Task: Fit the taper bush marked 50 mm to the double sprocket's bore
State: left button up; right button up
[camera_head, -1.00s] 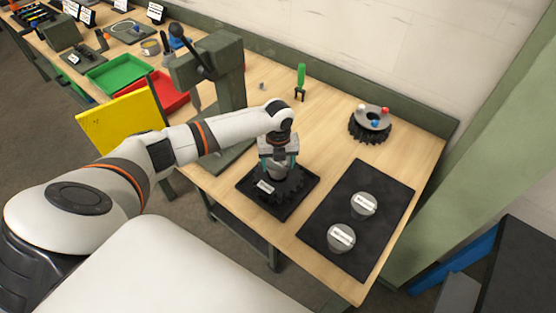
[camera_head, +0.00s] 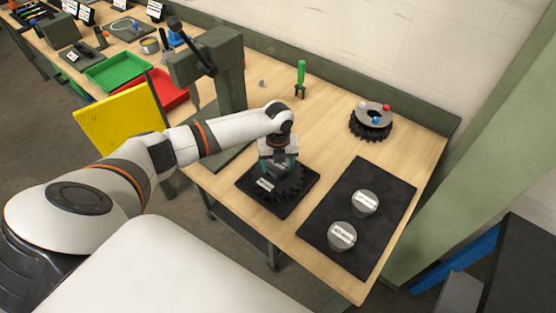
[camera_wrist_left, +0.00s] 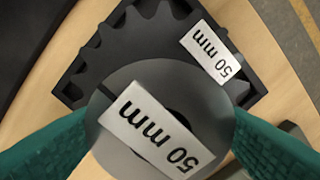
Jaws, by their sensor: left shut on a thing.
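My left gripper (camera_head: 277,163) is shut on a grey round taper bush labelled "50 mm" (camera_wrist_left: 125,85), a teal finger on each side of it in the left wrist view. The bush is over the middle of the dark toothed double sprocket (camera_head: 293,183), which also shows in the left wrist view (camera_wrist_left: 150,30) with its own "50 mm" label. The sprocket lies on a black square base (camera_head: 250,201). The bush covers the bore, so I cannot tell how far it is in. My right gripper is not in view.
Two grey labelled bushes (camera_head: 364,203) (camera_head: 342,236) stand on a black mat (camera_head: 330,205) to the right. A sprocket with coloured knobs (camera_head: 370,122) and a green-handled tool (camera_head: 300,78) are at the back. A green press (camera_head: 228,75) stands left of my gripper.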

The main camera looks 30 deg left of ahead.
pick_arm(q)
jog(key=shift+f+b, duration=0.35)
jog(key=shift+f, duration=0.15)
jog(key=o, duration=1.3)
jog(key=shift+o, duration=0.8)
notch_tip(320, 180, up, 11)
jog(key=b, duration=0.3)
jog(key=shift+r, duration=0.55)
